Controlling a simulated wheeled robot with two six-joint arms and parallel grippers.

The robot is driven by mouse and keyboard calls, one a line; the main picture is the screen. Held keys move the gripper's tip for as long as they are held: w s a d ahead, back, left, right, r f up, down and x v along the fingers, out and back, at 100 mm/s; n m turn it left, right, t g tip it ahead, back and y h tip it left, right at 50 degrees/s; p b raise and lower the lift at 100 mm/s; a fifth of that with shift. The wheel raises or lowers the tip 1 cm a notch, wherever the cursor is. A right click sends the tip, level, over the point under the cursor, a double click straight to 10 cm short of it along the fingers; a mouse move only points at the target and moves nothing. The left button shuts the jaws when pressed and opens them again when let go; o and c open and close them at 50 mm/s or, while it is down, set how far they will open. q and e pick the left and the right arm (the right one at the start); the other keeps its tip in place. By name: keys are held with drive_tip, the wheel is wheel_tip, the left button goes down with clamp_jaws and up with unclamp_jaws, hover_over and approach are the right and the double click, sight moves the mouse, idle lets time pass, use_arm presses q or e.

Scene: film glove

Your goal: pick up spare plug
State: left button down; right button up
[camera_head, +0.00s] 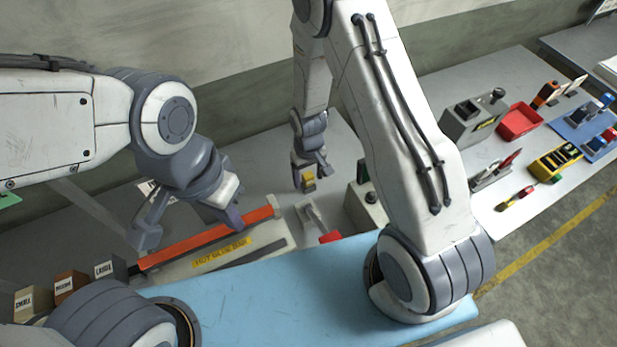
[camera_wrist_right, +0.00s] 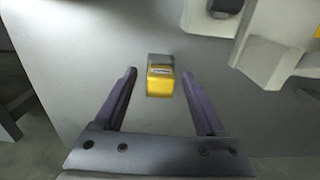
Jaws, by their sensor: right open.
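The spare plug appears to be the small yellow block with a grey end (camera_head: 308,184), on the grey table at the back. It also shows in the right wrist view (camera_wrist_right: 160,84), centred between and slightly ahead of the fingertips. My right gripper (camera_head: 311,176) is open over the plug, with a finger to each side and gaps visible. I cannot tell how far above the table it is. My left gripper (camera_head: 187,226) is open, with its fingers apart around an orange-red bar, and I cannot tell whether they touch it.
Small labelled boxes (camera_head: 70,284) stand at left. A grey box with a dark knob (camera_head: 367,205) stands right of the plug. A blue mat (camera_head: 290,290) is in front; a side table holds several tools.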

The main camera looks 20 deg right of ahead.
clamp_jaws()
drive_tip(key=shift+r, duration=0.15)
